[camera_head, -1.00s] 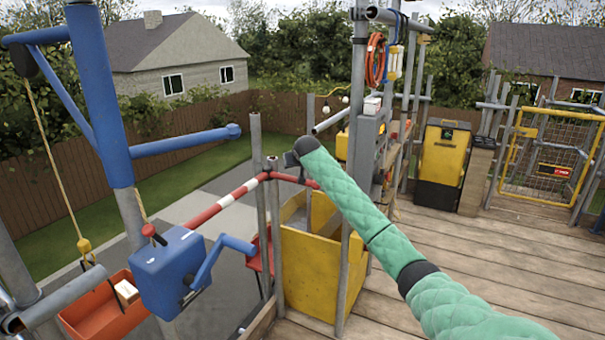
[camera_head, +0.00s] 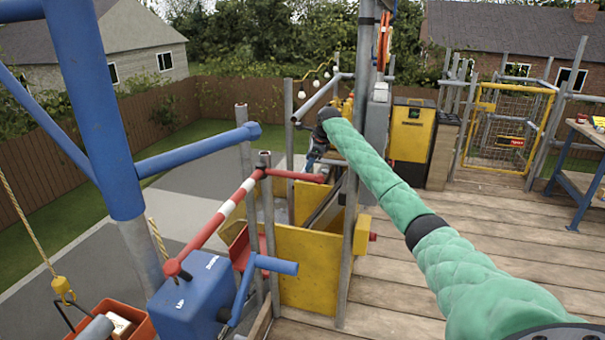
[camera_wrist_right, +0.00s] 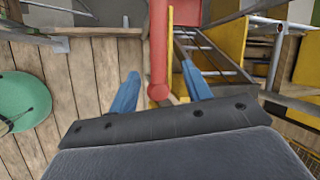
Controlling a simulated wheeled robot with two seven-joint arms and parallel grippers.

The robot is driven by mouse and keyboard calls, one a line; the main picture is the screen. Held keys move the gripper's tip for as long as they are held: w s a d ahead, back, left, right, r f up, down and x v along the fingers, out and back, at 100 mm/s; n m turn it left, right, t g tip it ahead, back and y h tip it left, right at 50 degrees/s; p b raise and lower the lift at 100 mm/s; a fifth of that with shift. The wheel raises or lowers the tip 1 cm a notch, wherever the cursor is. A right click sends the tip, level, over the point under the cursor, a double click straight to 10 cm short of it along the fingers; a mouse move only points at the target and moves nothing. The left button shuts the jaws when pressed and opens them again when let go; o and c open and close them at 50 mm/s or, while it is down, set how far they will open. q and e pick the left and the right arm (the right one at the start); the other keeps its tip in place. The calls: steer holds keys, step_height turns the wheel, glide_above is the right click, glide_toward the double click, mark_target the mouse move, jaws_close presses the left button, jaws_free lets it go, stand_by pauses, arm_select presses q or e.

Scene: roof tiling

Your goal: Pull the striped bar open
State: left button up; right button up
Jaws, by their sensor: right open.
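The red-and-white striped bar (camera_head: 230,208) crosses the gap beside the grey post, sloping down to the left in the head view. Its plain red end (camera_head: 296,175) runs right of the post towards my right gripper (camera_head: 316,152). In the wrist view my right gripper (camera_wrist_right: 159,72) is open, with its two blue fingers apart. A red bar with a rounded end (camera_wrist_right: 158,40), apparently the short end of the striped bar, shows between the fingers. I cannot tell whether either finger touches it. My left gripper is not in view.
A blue crank box (camera_head: 190,300) stands by the bar's left end, under a blue post and arm (camera_head: 200,150). Yellow panels (camera_head: 308,268) and grey posts stand below the bar. The wooden deck (camera_head: 395,285) at right is open.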

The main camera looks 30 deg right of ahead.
mark_target(303, 174)
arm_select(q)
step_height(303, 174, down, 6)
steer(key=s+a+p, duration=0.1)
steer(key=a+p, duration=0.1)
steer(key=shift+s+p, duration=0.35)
arm_select(e)
steer(key=shift+w+a+f+m, duration=0.15)
steer(key=shift+w+f+m, duration=0.35)
steer(key=shift+f, duration=0.7)
steer(key=shift+w+a+f+m, duration=0.2)
steer(key=shift+w+f+m, duration=0.25)
steer(key=shift+f, duration=0.8)
steer(key=shift+w+a+f+m, duration=0.15)
steer(key=shift+w+f+m, duration=0.35)
steer(key=shift+f, duration=0.7)
steer(key=shift+w, duration=0.1)
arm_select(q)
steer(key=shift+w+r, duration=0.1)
arm_select(e)
jaws_close()
